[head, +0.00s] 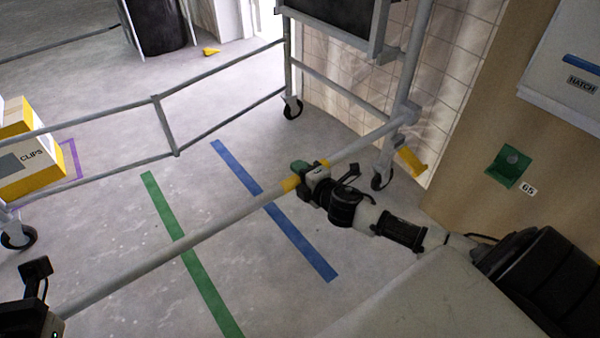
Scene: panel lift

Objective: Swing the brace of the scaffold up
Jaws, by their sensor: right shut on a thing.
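The brace of the scaffold is a long grey tube (190,240). It runs from the lower left up to the scaffold's right upright (412,75), with a yellow band on it. My right gripper (305,177) is shut on the brace at the yellow band. A black part of my left arm with its gripper (35,290) shows at the lower left, by the low end of the brace. Its fingers cannot be made out, and the brace's low end is hidden there.
The scaffold's far rails (155,100) and castor wheels (292,107) stand behind. Yellow CLIPS boxes (30,160) are at the left. Green (180,235) and blue (270,205) stripes mark the clear floor. A tan wall with a HATCH panel (570,55) is at the right.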

